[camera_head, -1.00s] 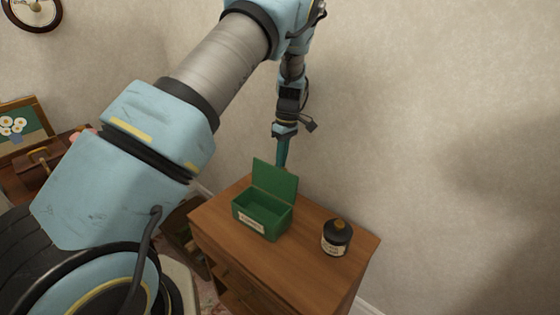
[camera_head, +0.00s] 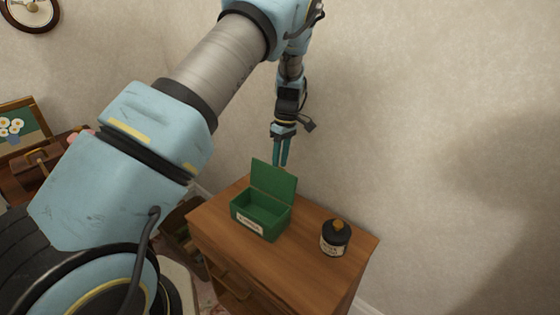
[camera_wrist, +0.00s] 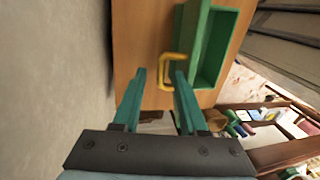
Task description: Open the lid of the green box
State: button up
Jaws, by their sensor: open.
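The green box (camera_head: 262,222) stands on the wooden cabinet with a white label on its front. Its lid (camera_head: 274,182) stands up at the back edge, so the empty-looking inside shows. The box also shows at the upper right in the wrist view (camera_wrist: 214,50). My gripper (camera_head: 281,164) is open and empty, pointing down just behind the top of the raised lid. In the wrist view its two teal fingertips (camera_wrist: 160,72) are apart. A yellow handle (camera_wrist: 164,70) shows by the fingertips, close to the lid; no contact can be made out.
A dark bottle (camera_head: 335,238) with a pale label stands right of the box on the wooden cabinet (camera_head: 300,258). The wall (camera_head: 420,120) rises close behind. A brown case (camera_head: 38,170) and a flower picture (camera_head: 18,128) are at the far left.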

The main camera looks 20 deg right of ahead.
jog(key=shift+r, duration=0.1)
notch_tip(320, 180, up, 10)
jog(key=b, duration=0.2)
dwell(0.5)
jog(key=a+r+m+h, duration=0.2)
jog(key=a+r, duration=0.1)
jog(key=a, duration=1.4)
jog(key=s+a+r+m+t, duration=0.1)
jog(key=s+a+m, duration=0.4)
jog(key=s+a, duration=0.9)
jog(key=shift+s+a+m+t, duration=0.3)
jog(key=shift+a+t, duration=0.55)
jog(key=shift+t, duration=0.05)
